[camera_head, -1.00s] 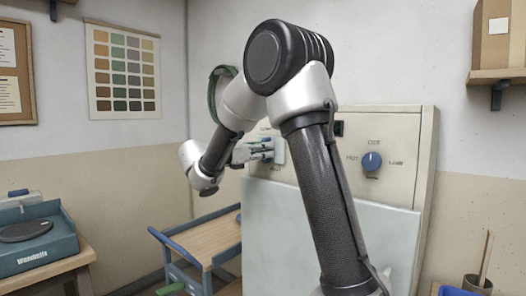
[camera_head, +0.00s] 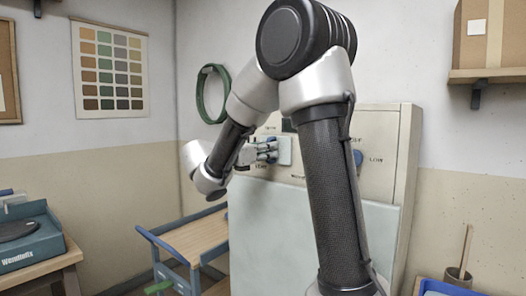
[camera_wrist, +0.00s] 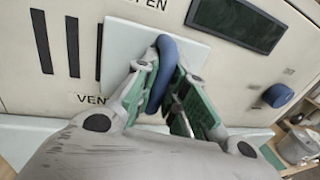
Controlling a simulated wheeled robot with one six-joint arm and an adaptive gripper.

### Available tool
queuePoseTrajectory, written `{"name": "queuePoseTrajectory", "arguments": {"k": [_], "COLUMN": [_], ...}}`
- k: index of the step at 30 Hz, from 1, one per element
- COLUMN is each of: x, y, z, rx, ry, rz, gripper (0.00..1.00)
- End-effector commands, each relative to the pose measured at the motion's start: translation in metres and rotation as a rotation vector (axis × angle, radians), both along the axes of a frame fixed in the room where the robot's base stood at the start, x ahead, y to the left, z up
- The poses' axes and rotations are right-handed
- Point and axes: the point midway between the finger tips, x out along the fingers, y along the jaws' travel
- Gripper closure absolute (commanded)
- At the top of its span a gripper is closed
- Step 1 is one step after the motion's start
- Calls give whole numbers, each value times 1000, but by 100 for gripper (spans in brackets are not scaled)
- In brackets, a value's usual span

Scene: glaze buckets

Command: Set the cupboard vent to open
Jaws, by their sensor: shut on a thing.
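The pale cupboard (camera_head: 390,180) has a light plate (camera_head: 286,149) on its upper panel, partly hidden by my gripper (camera_head: 268,150). In the wrist view, a blue lever (camera_wrist: 165,58) rises from the pale plate (camera_wrist: 118,45). My gripper (camera_wrist: 163,98) is shut on this lever, with its green-padded fingers on either side. A label ending in "PEN" is at the top of the plate; a partly covered label beginning "VEN" is at lower left. Dark vent slots (camera_wrist: 72,45) are left of the plate.
A blue dial (camera_wrist: 278,95) and a dark display (camera_wrist: 237,24) are right of the plate. My arm partly hides the dial in the head view. A wooden-topped cart (camera_head: 195,240) stands left of the cupboard. A shelf (camera_head: 490,76) juts from the right wall.

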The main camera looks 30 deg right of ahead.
Motion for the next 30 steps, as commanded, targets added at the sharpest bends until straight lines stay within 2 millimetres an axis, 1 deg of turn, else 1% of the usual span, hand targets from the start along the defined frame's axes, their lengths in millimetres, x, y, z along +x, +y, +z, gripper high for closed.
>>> {"name": "queuePoseTrajectory", "arguments": {"k": [4,5,6,17,20,22,30], "x": [-3,-3,-3,-2,-3,-4,-14], "y": [-2,-2,-2,1,11,24,84], "z": [0,0,0,0,0,0,-1], "rx": [-1,-1,-1,-1,-1,-1,0], "ry": [1,1,1,0,0,1,1], "rz": [-10,-11,-11,-6,-4,-2,-3], "gripper": [100,85,78,77,77,77,77]}}
